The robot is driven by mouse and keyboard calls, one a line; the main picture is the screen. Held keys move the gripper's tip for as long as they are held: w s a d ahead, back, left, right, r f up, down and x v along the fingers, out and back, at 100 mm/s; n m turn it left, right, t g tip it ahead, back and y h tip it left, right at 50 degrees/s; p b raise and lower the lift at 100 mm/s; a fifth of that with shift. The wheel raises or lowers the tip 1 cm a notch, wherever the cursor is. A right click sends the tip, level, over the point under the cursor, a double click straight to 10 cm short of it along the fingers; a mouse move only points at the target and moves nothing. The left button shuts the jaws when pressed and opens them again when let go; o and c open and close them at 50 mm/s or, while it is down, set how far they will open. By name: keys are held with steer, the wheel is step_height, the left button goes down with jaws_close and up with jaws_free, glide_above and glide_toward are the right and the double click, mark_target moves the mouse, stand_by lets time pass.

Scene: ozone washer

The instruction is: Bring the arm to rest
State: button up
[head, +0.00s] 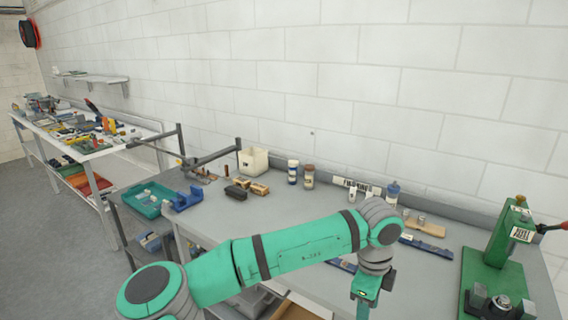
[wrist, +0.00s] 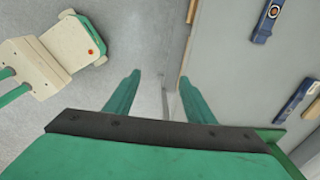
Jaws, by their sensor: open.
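My green arm reaches across the front of the grey workbench (head: 305,212) in the head view. My gripper (wrist: 160,85) shows in the wrist view with its two green fingers spread apart and nothing between them. It points down past the bench's front edge, with the floor below. In the head view only the green wrist end shows, at the bottom right of the middle, and the fingertips are out of frame.
A green press (head: 492,265) stands at the bench's right. Blue tools (wrist: 266,20) lie on the bench near my gripper. A cluttered side table (head: 88,145) is at far left.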

steer(key=s+d+r+n+t+h, duration=0.1)
steer(key=s+d+r+n+h, duration=0.15)
steer(key=d+h, duration=0.65)
steer(key=s+d+r+n+t+h, duration=0.1)
steer(key=s+d+n+t+h, duration=0.3)
steer(key=d, duration=0.9)
steer(key=w+a+f+n+t, duration=0.4)
steer(key=a+f+n+t, duration=0.2)
steer(key=a+n+t, duration=0.45)
steer(key=s+a+f+n+t+y, duration=0.1)
steer(key=s+a+f+n+y, duration=0.8)
steer(key=a+f, duration=0.4)
steer(key=s+a+f+y, duration=0.1)
steer(key=s+a+y, duration=0.1)
steer(key=s+a, duration=0.7)
steer(key=s+a+f+m+g+y, duration=0.1)
steer(key=s+a+y, duration=0.2)
steer(key=s+a, duration=0.5)
steer(key=s, duration=0.6)
steer(key=shift+s+a+f, duration=0.3)
steer(key=shift+a, duration=0.1)
